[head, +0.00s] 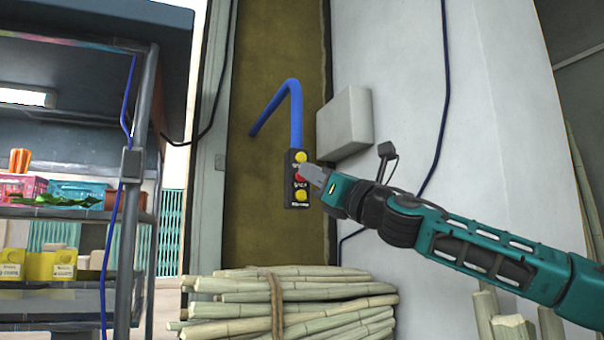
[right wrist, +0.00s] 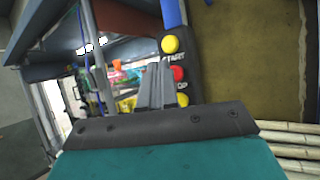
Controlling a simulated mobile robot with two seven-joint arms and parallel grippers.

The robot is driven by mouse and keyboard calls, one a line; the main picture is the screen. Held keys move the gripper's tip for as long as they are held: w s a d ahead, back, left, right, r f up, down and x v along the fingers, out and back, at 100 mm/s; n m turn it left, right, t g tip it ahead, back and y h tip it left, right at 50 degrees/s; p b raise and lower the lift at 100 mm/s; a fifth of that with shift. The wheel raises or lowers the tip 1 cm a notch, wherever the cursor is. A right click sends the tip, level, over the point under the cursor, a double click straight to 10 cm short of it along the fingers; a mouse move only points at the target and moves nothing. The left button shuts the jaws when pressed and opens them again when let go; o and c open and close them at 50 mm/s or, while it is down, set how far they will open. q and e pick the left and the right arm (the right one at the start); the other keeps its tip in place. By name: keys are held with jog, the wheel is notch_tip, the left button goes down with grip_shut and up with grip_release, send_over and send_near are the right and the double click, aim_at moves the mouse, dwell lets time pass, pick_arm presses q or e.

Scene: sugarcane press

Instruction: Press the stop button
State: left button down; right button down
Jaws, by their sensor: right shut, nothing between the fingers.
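A black control box (head: 289,193) hangs from a blue conduit and carries a yellow button (head: 300,157) at the top, a red button (head: 299,176) in the middle and a yellow button (head: 300,196) at the bottom. My right gripper (head: 308,171) is shut and empty, its tips at the red button's right edge; contact is unclear. In the right wrist view the red stop button (right wrist: 178,74) shows just right of the closed fingers (right wrist: 156,80), with "OP" lettering below it. My left gripper is out of view.
The blue conduit (head: 293,100) bends above the box. A grey wall box (head: 345,122) is close by on the right. A bundle of cane (head: 300,305) lies below. A metal shelf (head: 70,212) with baskets and yellow boxes stands at left.

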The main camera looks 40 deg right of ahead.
jog(key=s, duration=0.1)
jog(key=s+a, duration=0.1)
jog(key=s, duration=0.2)
jog(key=shift+s+a+p, duration=0.25)
jog(key=shift+s+p, duration=0.05)
jog(key=shift+s, duration=0.1)
dwell(1.0)
